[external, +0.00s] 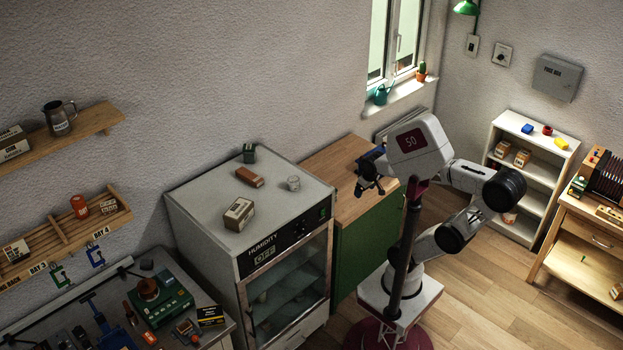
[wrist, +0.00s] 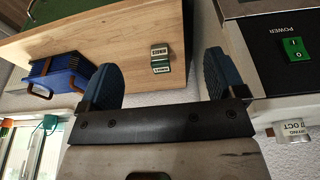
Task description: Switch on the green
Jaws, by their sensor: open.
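A green rocker switch (wrist: 294,50) marked I and O sits on a black panel labelled POWER, at the right of the wrist view. In the external view the small green switch (external: 322,212) is at the right end of the humidity cabinet's front panel. My gripper (external: 368,187) is open and empty, above the wooden counter right of the cabinet. In the wrist view my gripper (wrist: 160,65) has its two blue fingers wide apart. The switch is beyond the right finger, not touched.
The humidity cabinet (external: 205,205) carries boxes and a white cup (external: 293,183). The wrist view, upside down, shows a blue pleated object (wrist: 58,76) and a small green-and-white box (wrist: 160,58) by the wooden counter (wrist: 130,45). A green lamp (external: 466,7) hangs near wall switches (external: 502,54).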

